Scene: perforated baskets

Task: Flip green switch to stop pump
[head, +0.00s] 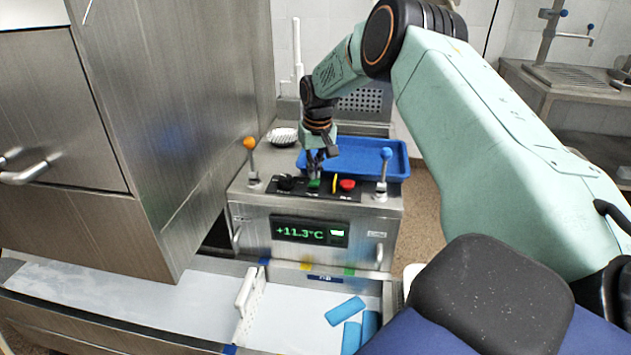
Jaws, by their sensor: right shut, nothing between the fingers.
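The green switch (314,184) sits on the black panel on top of a steel control box (246,206), between a black knob (285,183) and a red button (347,185). My right gripper (316,171) is shut and empty, pointing down just above the green switch. Its fingers partly hide the switch, and I cannot tell whether they touch it. A display (309,231) on the box front reads +11.3°C in green. My left gripper is not in view.
An orange-knobbed lever (250,145) and a blue-knobbed lever (386,155) flank the panel. A blue tray (388,172) lies behind the box. Blue blocks (345,311) lie in the white basin in front. A steel cabinet (150,110) stands on the left.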

